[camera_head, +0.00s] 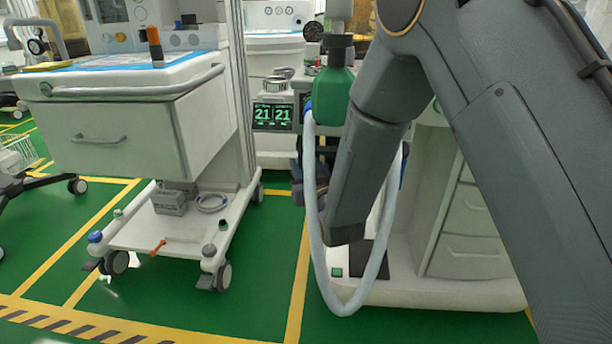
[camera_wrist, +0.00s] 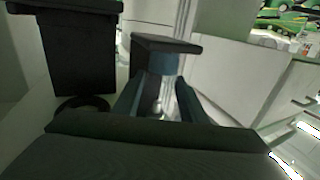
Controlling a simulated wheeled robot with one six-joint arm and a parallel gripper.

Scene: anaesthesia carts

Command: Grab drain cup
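In the wrist view, a small blue-grey body with a flat dark top (camera_wrist: 165,48) stands straight ahead; it may be the drain cup, but I cannot tell for sure. My gripper (camera_wrist: 161,88) has its two blue-grey fingers apart, with the tips close to the sides of this body's lower part. I cannot tell whether they touch it. In the head view, my arm comes down from the upper right in front of the grey-white machine (camera_head: 465,260). It hides much of the area there, and I make out neither the drain cup nor my fingers clearly.
A dark block (camera_wrist: 80,50) is close at the upper left of the wrist view. A green bottle (camera_head: 332,95) and a looped pale hose (camera_head: 318,250) hang beside my arm. A white cart (camera_head: 130,140) stands left; green floor is open between.

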